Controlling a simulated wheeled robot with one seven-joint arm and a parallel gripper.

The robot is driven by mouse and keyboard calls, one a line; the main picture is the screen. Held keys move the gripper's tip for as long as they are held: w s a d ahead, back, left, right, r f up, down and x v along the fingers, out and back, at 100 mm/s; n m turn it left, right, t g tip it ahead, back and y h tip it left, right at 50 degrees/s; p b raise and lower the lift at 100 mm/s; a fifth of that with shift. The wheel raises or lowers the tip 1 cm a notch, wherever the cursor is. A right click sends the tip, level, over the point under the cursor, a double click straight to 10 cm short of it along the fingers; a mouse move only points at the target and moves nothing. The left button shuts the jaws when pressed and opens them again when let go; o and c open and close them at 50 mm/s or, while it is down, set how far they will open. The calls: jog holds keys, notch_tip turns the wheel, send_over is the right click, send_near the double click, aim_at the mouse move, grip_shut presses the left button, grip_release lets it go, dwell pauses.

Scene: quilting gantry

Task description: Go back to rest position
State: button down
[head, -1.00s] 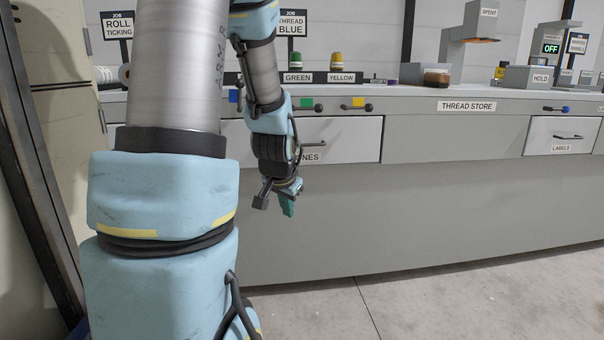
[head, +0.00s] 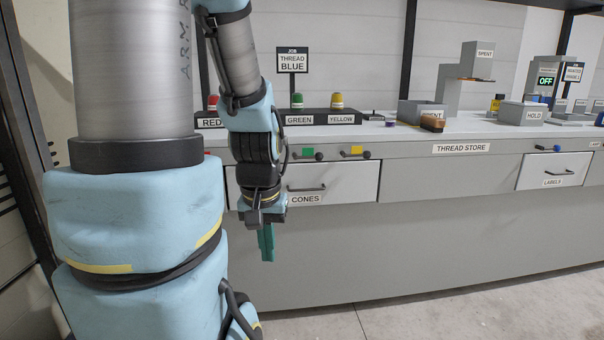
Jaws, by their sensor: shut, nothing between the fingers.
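My gripper (head: 267,243) hangs from my arm left of centre in the head view, its teal fingers pointing down. It is shut and empty, in front of the counter. The closed CONES drawer (head: 340,183) is behind it and to its right. The gap between the gripper and the counter front cannot be judged well from this view.
The grey counter (head: 440,225) runs across the view. On it stand a green cone (head: 297,101), a yellow cone (head: 336,101), a brown block (head: 432,123) and the HOLD bin (head: 520,113). The LABELS drawer (head: 553,171) is closed. Bare floor (head: 420,313) lies in front.

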notch_tip(320, 180, up, 15)
jog(key=p, duration=1.2)
